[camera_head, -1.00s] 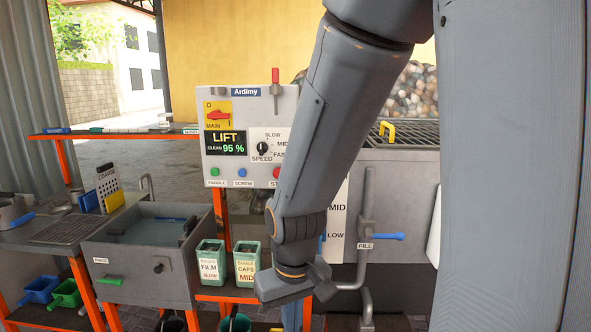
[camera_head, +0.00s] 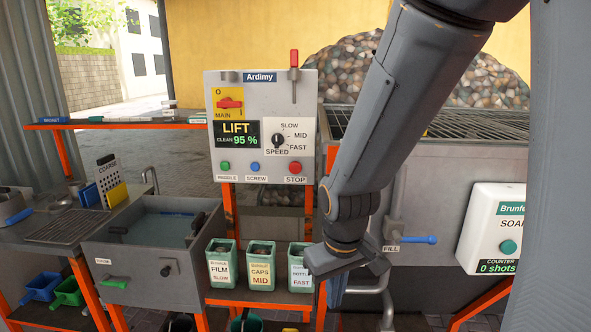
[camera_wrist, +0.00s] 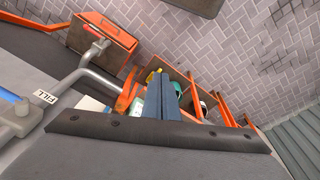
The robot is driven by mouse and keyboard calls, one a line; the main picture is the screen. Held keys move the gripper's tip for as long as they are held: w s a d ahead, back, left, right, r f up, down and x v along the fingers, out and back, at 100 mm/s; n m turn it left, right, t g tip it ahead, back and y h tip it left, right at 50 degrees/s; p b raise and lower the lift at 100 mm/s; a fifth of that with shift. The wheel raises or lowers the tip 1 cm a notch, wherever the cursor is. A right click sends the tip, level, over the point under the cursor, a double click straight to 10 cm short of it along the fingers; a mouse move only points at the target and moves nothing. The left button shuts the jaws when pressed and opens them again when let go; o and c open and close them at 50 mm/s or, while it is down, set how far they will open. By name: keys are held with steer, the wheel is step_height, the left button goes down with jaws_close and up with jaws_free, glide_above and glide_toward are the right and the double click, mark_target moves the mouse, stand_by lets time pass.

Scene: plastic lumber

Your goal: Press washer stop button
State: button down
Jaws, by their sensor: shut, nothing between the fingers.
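The red STOP button (camera_head: 295,167) is at the lower right of the white Ardimy control panel (camera_head: 215,160), with a STOP label under it. A green PADDLE button (camera_head: 225,166) and a blue SCREW button (camera_head: 255,167) are to its left. My gripper (camera_head: 335,292) points down, below and to the right of the panel, apart from the button. Its two fingers are together and empty in the wrist view (camera_wrist: 160,95). The button is not seen in the wrist view.
Several labelled bins, one marked CAPS (camera_head: 262,268), stand on a shelf below the panel. A FILL valve with a blue handle (camera_head: 418,240) and a SOAP dispenser (camera_head: 490,225) are to the right. A sink (camera_head: 140,285) is at left.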

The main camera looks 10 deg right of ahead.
steer(key=w+r+n+t, duration=0.2)
steer(key=w+r+n, duration=0.2)
steer(key=w+n, duration=0.2)
steer(key=w+a+r+n+t, duration=0.1)
steer(key=w+r+n+t, duration=0.2)
steer(key=w, duration=0.8)
steer(key=w+a+r+n+t+y+p, duration=0.1)
steer(key=w+r+n+t, duration=0.2)
steer(key=w+r+n, duration=0.4)
steer(key=w+n, duration=0.2)
steer(key=n, duration=0.1)
steer(key=shift+w, duration=0.25)
steer(key=shift+r, duration=0.1)
steer(key=p, duration=0.6)
glide_toward(296, 170)
steer(key=shift+w+a+f, duration=0.3)
steer(key=shift+w+f, duration=0.2)
steer(key=shift+f, duration=0.3)
steer(key=shift+w+a+f, duration=0.25)
steer(key=shift+w+f, duration=0.25)
steer(key=shift+f, duration=0.35)
steer(key=shift+w+a+f, duration=0.3)
steer(key=shift+w+f, duration=0.2)
steer(key=shift+f, duration=0.3)
steer(key=shift+w+p, duration=0.15)
steer(key=shift+p, duration=0.15)
steer(key=shift+w+d, duration=0.15)
steer(key=shift+w, duration=0.1)
